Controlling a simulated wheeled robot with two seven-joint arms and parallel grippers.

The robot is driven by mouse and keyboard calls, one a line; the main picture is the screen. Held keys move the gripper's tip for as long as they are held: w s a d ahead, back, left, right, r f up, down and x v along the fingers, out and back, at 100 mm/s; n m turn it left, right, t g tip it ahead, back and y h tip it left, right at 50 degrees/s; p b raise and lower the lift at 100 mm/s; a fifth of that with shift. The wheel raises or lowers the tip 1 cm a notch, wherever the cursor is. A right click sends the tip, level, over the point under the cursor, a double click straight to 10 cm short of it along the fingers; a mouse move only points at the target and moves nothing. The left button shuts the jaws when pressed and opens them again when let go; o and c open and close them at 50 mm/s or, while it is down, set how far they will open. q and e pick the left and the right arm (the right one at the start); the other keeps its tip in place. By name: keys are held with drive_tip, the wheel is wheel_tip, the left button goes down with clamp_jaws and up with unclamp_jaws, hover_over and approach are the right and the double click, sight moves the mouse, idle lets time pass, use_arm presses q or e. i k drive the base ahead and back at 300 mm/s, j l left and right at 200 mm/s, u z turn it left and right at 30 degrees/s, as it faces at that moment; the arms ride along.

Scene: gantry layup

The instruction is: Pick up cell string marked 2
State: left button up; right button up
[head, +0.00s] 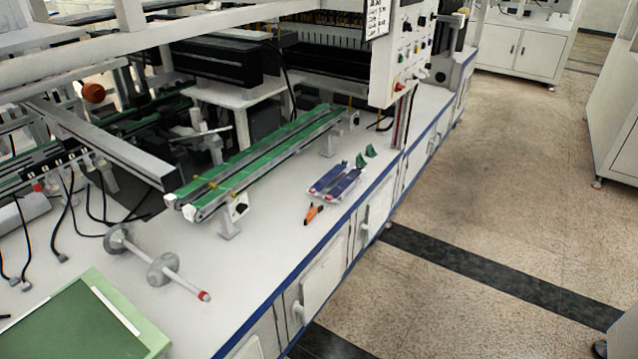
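Dark blue strips (348,175), which look like the cell strings, lie side by side on a small white tray (317,196). The tray sits on the white bench top near its blue-edged front. The strips are small in the picture. I cannot read any number on them, so I cannot tell which one is marked 2. Neither my left nor my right gripper shows in the head view.
An orange-handled tool (313,214) lies just in front of the tray. Small green blocks (365,156) stand behind it. A green-belted conveyor (262,158) runs to its left. A white rod with grey discs (162,268) and a green board (75,325) lie nearer. The floor at right is clear.

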sight(356, 171)
drive_tip(key=i+l+u, duration=0.15)
drive_tip(key=u, duration=0.15)
drive_tip(key=i+l+u, duration=0.15)
drive_tip(key=l+u, duration=0.15)
drive_tip(key=i+l+u, duration=0.15)
drive_tip(key=l, duration=0.2)
drive_tip(key=i+l+u, duration=0.1)
drive_tip(key=l, duration=0.25)
drive_tip(key=i+l+u, duration=0.15)
drive_tip(key=l, duration=0.25)
drive_tip(key=i+l+u, duration=0.1)
drive_tip(key=l, duration=0.3)
drive_tip(key=i+l, duration=0.1)
drive_tip(key=l, duration=0.4)
drive_tip(key=i+l, duration=0.15)
drive_tip(key=l, duration=0.35)
drive_tip(key=i+l, duration=0.1)
drive_tip(key=l, duration=0.4)
drive_tip(key=i+l, duration=0.1)
drive_tip(key=l, duration=0.4)
drive_tip(key=i+l+u, duration=0.1)
drive_tip(key=l, duration=0.4)
